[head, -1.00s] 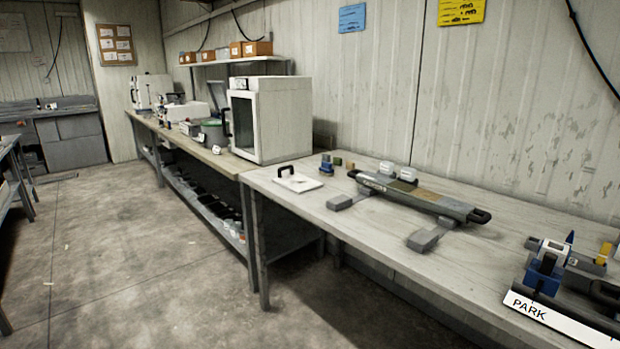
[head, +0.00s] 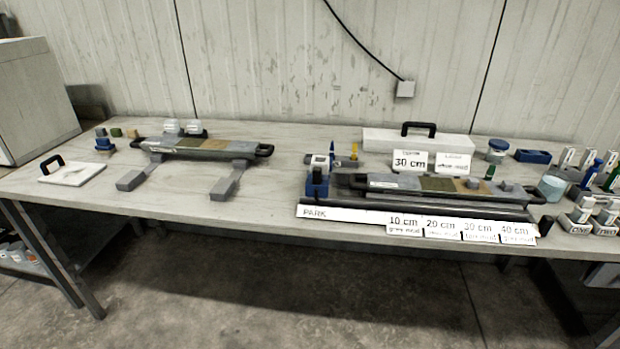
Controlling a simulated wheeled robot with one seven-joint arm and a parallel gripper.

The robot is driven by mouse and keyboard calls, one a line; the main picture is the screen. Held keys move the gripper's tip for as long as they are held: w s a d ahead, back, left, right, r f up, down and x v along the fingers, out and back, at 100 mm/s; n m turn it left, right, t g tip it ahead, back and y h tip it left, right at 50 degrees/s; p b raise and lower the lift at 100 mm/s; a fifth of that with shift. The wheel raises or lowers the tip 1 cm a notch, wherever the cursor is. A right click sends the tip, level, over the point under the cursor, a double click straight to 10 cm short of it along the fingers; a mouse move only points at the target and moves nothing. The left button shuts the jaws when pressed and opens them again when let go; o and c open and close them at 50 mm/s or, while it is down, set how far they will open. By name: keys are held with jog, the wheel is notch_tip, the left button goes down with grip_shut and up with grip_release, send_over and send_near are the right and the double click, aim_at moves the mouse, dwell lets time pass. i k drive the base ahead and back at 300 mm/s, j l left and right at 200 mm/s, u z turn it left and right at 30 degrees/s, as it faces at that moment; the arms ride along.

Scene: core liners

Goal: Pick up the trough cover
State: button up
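A long white cover-like piece with a black handle on top (head: 417,143) lies at the back right of the bench, behind two label cards. A smaller flat white plate with a black handle (head: 73,174) lies near the bench's left end. No label in view tells which of the two is the trough cover. A grey core trough with coloured sections (head: 204,147) rests on grey supports left of the middle. A similar trough (head: 430,185) lies on the right, behind the strip marked PARK. My gripper is not in view.
The bench (head: 268,185) is clear between the two troughs. A blue and white device (head: 319,175) stands at the right trough's left end. Label cards (head: 409,161), a blue tray (head: 533,156), jars and small marked blocks crowd the right end.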

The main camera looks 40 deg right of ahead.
aim_at(375, 141)
jog(key=z, duration=1.35)
